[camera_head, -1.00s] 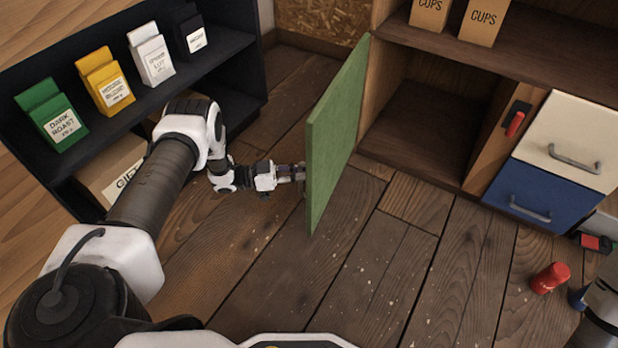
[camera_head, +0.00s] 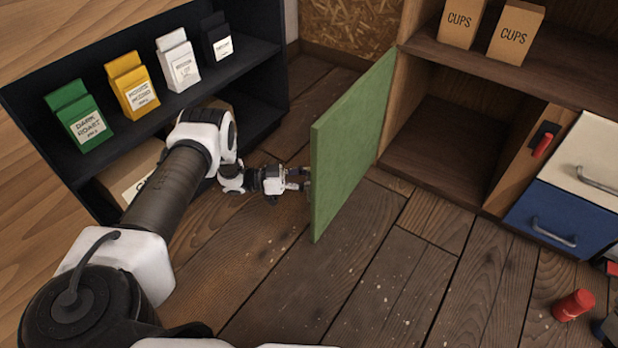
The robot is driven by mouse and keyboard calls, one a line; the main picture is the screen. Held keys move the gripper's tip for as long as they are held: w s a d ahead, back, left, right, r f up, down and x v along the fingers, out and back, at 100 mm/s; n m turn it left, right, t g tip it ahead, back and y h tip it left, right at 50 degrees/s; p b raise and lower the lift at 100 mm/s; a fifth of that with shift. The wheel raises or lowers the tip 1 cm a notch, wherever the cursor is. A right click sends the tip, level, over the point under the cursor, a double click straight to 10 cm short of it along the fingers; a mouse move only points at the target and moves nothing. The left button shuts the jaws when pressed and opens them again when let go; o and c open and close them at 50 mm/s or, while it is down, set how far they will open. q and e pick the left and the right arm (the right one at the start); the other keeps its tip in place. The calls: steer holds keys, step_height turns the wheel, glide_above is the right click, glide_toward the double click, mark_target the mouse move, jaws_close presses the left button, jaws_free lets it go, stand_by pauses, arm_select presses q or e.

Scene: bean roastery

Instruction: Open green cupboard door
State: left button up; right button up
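The green cupboard door (camera_head: 350,145) stands swung wide open, hinged at the left side of the wooden cupboard. The cupboard's lower compartment (camera_head: 440,150) is exposed and looks empty. My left gripper (camera_head: 303,181) is at the left face of the door, near its free edge. Its fingers point at the door, and their tips are partly hidden at the door's edge. I cannot tell whether they hold anything. My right gripper is not in view.
A black shelf (camera_head: 225,60) with coffee bags stands at left, close to my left arm. A white drawer (camera_head: 590,160) and a blue drawer (camera_head: 560,215) are at right. A red cylinder (camera_head: 573,305) is at lower right. Floor before the cupboard is clear.

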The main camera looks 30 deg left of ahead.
arm_select(q)
steer(key=v, duration=1.2)
